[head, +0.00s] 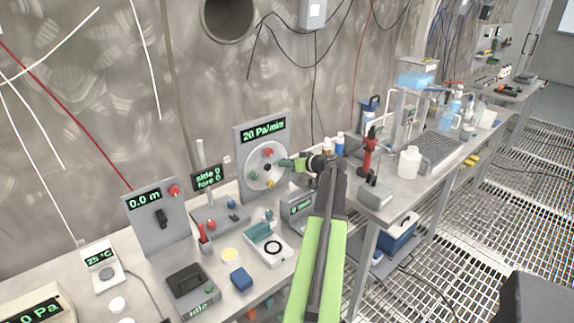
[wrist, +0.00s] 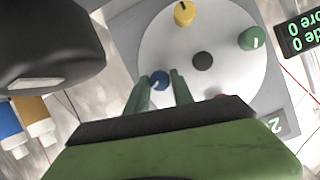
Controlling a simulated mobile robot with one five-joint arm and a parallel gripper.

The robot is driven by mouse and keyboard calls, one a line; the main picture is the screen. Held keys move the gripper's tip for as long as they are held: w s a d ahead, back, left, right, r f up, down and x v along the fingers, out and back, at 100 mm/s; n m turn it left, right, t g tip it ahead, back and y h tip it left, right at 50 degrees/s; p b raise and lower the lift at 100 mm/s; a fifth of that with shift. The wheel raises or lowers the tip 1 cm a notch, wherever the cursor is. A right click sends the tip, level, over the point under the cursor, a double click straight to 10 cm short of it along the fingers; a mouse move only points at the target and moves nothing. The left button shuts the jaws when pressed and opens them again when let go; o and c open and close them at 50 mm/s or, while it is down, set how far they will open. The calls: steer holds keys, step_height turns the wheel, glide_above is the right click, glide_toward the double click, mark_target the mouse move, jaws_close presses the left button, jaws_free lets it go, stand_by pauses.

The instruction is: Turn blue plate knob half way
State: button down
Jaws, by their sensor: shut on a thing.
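The round white plate (head: 258,181) carries coloured knobs and stands on a grey panel (head: 249,139) whose display reads 20 Pa/min. The blue knob (wrist: 160,80) sits near the plate's rim in the wrist view, between the two green fingers of my gripper (wrist: 159,85). In the head view my gripper (head: 285,163) reaches the plate's right side and hides the blue knob. My gripper is shut on the blue knob. The yellow knob (wrist: 184,13) and green knob (wrist: 252,38) are clear of the fingers. The red knob (wrist: 222,98) is partly hidden behind my gripper.
A dark hub (wrist: 202,61) is at the plate's centre. A small two-line display (head: 208,179) stands left of the panel. Bottles (head: 340,145) stand to the right, close behind my gripper. A teal-topped device (head: 265,245) sits on the bench below.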

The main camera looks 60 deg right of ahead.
steer(key=shift+w+d+m+t+y+b, duration=0.15)
steer(key=shift+m+t+y+b, duration=0.35)
steer(key=shift+m, duration=0.45)
steer(key=shift+w+d+m+t+y+b, duration=0.1)
steer(key=shift+m+t+y+b, duration=0.2)
steer(key=shift+m+y+b, duration=0.5)
steer(key=shift+m, duration=0.25)
steer(key=c, duration=1.1)
jaws_free()
steer(key=shift+s, duration=0.1)
